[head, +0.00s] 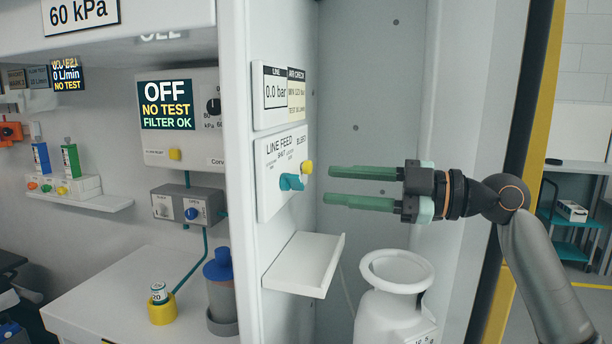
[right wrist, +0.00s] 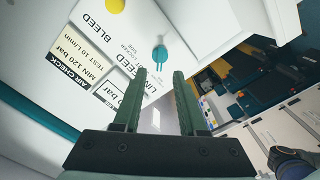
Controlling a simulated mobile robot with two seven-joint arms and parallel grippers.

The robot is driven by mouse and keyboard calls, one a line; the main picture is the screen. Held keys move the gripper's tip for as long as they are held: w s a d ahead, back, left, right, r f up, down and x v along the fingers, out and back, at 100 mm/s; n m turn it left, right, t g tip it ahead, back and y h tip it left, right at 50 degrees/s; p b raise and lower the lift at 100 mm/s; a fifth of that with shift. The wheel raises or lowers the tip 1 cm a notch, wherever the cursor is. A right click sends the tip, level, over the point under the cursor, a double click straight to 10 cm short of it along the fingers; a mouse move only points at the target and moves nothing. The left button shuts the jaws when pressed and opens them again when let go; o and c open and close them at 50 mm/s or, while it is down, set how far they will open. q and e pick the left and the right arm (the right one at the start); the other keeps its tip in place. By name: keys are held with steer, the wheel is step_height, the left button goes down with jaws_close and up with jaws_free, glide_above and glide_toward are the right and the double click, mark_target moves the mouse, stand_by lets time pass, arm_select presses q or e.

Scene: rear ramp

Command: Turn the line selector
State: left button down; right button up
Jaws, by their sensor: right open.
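The line selector is a teal knob (head: 291,182) on the white LINE FEED panel (head: 268,190), on the side face of the cabinet post. A yellow knob (head: 307,167) sits just above it to the right, by the BLEED label. My right gripper (head: 327,186) is open and empty, its two green fingers pointing left at the panel, apart from the teal knob. In the right wrist view the teal knob (right wrist: 160,54) lies just beyond the gap between the fingertips (right wrist: 159,73). My left gripper is not in view.
A small white shelf (head: 310,267) juts out below the panel. A white open-necked vessel (head: 394,290) stands below my right gripper. A pressure gauge label reading 0.0 bar (head: 275,90) is above the panel. A yellow-edged post (head: 530,170) stands behind my right arm.

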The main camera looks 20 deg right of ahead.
mark_target(301, 182)
steer(key=x, duration=0.6)
steer(key=shift+p, duration=0.4)
steer(key=shift+c, duration=0.3)
jaws_close()
